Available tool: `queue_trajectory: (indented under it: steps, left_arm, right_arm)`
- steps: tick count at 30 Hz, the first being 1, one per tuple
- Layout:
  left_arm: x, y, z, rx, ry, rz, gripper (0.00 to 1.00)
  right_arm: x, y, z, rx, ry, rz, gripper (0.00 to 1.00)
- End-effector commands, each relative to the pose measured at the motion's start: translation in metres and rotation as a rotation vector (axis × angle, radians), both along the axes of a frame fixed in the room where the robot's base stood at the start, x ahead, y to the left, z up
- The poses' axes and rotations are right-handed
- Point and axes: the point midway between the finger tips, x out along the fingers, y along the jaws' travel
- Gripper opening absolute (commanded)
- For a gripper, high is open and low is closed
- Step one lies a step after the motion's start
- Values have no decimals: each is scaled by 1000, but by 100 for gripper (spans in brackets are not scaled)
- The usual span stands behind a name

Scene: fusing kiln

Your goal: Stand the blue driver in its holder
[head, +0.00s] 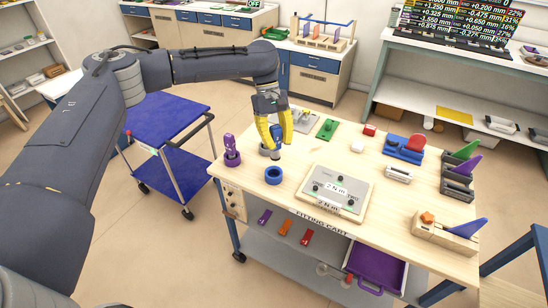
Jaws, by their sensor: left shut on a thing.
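My left gripper (278,143) has yellow fingers and is shut on the blue driver (277,133). The driver hangs roughly upright between the fingers, with its dark lower end pointing down. The blue ring-shaped holder (274,176) stands on the wooden bench top, in front of and just below the driver in the picture. The driver is apart from this holder, whose opening shows empty. My right gripper is not in view.
A purple driver (229,143) stands in a purple holder (232,159) at the bench's left edge. A grey holder (264,150) sits partly behind the gripper. A torque plate (337,192) lies to the right. Green, red and blue parts sit farther back.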

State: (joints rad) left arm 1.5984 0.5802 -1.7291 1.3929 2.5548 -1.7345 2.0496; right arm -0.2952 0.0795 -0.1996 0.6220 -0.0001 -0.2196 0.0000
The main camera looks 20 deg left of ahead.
Motion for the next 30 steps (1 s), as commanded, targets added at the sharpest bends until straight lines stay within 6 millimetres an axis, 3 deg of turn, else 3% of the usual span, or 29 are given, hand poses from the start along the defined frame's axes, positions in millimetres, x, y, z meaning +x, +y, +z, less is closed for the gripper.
queue_trajectory:
  steps: [11,30]
  left_arm:
    - [1,4,0,-1,1,77,0]
    - [0,4,-13,0,1,74,0]
  right_arm:
    - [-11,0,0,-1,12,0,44]
    - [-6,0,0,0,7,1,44]
